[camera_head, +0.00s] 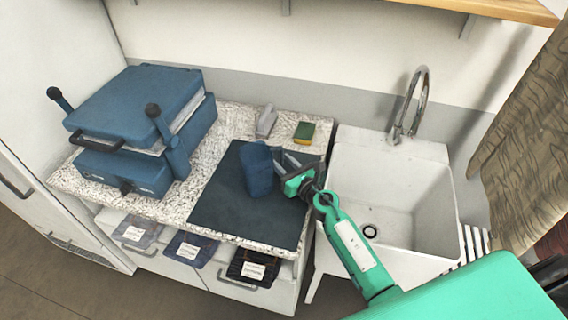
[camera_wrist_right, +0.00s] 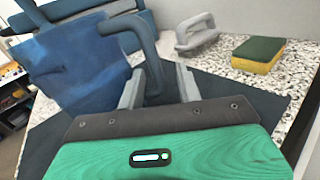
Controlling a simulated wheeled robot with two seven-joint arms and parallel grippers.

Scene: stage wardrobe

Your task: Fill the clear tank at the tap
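A blue tank (camera_head: 257,170) with a side handle stands upright on a dark mat (camera_head: 228,205) on the speckled counter. It looks blue rather than clear; whether it holds water cannot be told. In the right wrist view, the tank (camera_wrist_right: 75,65) is at the left, its handle (camera_wrist_right: 148,55) toward me. My right gripper (camera_head: 290,170) is open at the tank's right side. In the wrist view, its fingers (camera_wrist_right: 158,88) stand apart on either side of the handle. The tap (camera_head: 418,95) rises behind the white sink (camera_head: 385,185). My left gripper is out of view.
A blue press (camera_head: 130,120) with dark handles stands left on the counter (camera_head: 205,150). A grey handled tool (camera_head: 266,121) and a green-yellow sponge (camera_head: 304,132) lie behind the mat. Labelled folded items (camera_head: 190,248) sit below. A patterned curtain (camera_head: 525,140) hangs right. The sink basin is empty.

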